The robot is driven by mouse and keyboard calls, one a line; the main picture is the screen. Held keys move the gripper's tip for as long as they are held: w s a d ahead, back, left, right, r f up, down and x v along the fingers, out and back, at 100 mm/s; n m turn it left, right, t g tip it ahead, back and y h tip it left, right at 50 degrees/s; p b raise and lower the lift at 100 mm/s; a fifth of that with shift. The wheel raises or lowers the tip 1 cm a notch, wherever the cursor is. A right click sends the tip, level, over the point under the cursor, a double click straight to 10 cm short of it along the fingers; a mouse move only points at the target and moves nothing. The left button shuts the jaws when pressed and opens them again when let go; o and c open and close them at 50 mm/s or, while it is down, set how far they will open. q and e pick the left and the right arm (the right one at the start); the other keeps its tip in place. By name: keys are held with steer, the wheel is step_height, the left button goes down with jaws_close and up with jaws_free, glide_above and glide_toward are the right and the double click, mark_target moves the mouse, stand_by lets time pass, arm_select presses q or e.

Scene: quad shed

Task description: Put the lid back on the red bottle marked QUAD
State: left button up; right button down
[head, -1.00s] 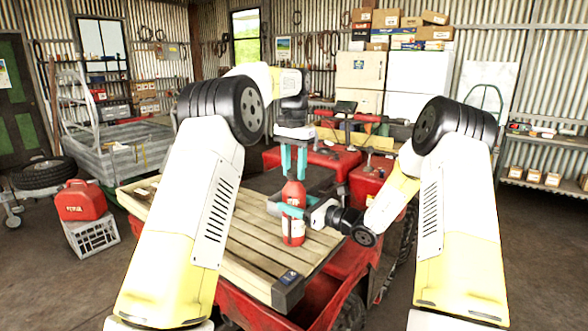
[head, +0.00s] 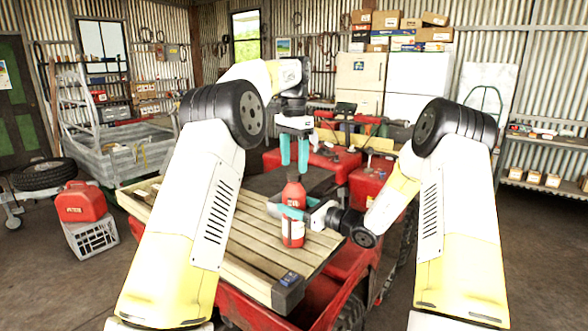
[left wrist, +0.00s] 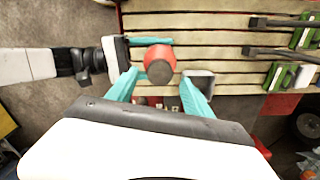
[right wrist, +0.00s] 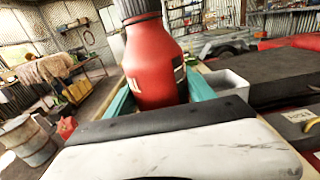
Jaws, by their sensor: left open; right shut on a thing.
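The red bottle (head: 293,232) stands upright on the wooden slatted deck, and a dark cap (head: 294,178) shows at its top. In the left wrist view the cap (left wrist: 159,71) is seen from above, over the bottle's mouth; how tightly it sits I cannot tell. My right gripper (head: 296,212) is shut around the bottle's body; the right wrist view shows the bottle (right wrist: 157,65) between its fingers. Its lettering is too small or cut off to read. My left gripper (head: 294,166) is open and empty, pointing down just above the cap.
The slatted deck (head: 250,245) belongs to a red quad, with red boxes (head: 320,163) behind the bottle. A dark block (head: 288,287) sits at the deck's front corner. A red fuel can (head: 80,203) stands on a crate at left. The deck left of the bottle is mostly clear.

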mark_target(294, 172)
arm_select(q)
steer(key=shift+r, duration=0.6)
steer(key=shift+c, duration=0.3)
steer(key=n, duration=0.2)
steer(key=r+n, duration=0.1)
steer(key=n, duration=0.3)
steer(key=shift+w+a+r, duration=0.1)
steer(key=shift+r, duration=0.25)
steer(key=n, duration=0.2)
steer(key=r+n, duration=0.1)
steer(key=n, duration=0.2)
steer(key=shift+r+n, duration=0.4)
steer(key=shift+f, duration=0.1)
steer(key=shift+f, duration=3.9)
